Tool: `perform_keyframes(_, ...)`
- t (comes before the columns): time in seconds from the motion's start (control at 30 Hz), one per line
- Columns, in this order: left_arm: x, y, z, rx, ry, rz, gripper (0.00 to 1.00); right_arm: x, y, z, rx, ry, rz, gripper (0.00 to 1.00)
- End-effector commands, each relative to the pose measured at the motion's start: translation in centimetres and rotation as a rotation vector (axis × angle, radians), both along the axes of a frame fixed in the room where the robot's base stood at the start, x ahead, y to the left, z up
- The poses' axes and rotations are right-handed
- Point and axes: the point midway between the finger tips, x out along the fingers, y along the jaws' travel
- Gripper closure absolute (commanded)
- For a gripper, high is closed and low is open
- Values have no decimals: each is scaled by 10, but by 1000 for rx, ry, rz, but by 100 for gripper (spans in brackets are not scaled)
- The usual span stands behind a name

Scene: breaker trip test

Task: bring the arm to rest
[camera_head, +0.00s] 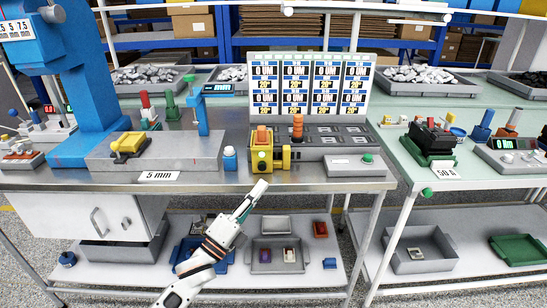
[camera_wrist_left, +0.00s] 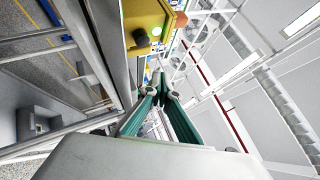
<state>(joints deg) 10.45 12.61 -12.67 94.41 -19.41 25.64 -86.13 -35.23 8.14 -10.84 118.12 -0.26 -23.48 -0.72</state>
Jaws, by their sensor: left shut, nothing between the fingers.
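My left arm (camera_head: 205,257) comes up from the bottom of the head view, in front of the workbench. Its left gripper (camera_head: 256,194) is shut and empty, with the tip just below the table's front edge and below the yellow clamp block (camera_head: 262,158). In the left wrist view the gripper's green-sided fingers (camera_wrist_left: 160,92) come together with nothing between them. The yellow block with a round light button (camera_wrist_left: 156,31) shows beyond them at the top, apart from the fingers. My right gripper is in neither view.
The steel workbench (camera_head: 215,178) carries a blue press (camera_head: 88,95), a grey block (camera_head: 180,150) and a display panel (camera_head: 311,86). A lower shelf (camera_head: 330,270) holds trays, including a grey one (camera_head: 259,262). A second bench (camera_head: 410,165) stands at the right, beyond a narrow gap.

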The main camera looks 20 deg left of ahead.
Motion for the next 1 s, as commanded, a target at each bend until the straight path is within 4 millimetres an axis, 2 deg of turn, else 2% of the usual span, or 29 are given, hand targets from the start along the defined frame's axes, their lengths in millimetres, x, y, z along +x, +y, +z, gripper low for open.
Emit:
perform_keyframes(0.17,0,0,0,0,0,0,100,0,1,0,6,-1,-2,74)
perform_keyframes(0.23,-6,0,-9,-36,47,-9,100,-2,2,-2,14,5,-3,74)
perform_keyframes(0.37,-27,1,-44,-185,221,-34,100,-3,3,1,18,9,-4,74)
perform_keyframes(0.47,-55,3,-82,-352,406,-46,100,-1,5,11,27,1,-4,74)
perform_keyframes(0.57,-93,4,-126,-556,613,-37,100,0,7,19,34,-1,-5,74)
perform_keyframes(0.67,-140,5,-168,-780,818,-3,100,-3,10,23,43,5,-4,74)
perform_keyframes(0.8,-213,5,-218,-1088,1064,90,100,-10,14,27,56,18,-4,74)
perform_keyframes(0.9,-259,5,-242,-1266,1187,169,100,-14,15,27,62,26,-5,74)
perform_keyframes(1.0,-291,4,-256,-1389,1261,232,100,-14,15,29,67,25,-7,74)
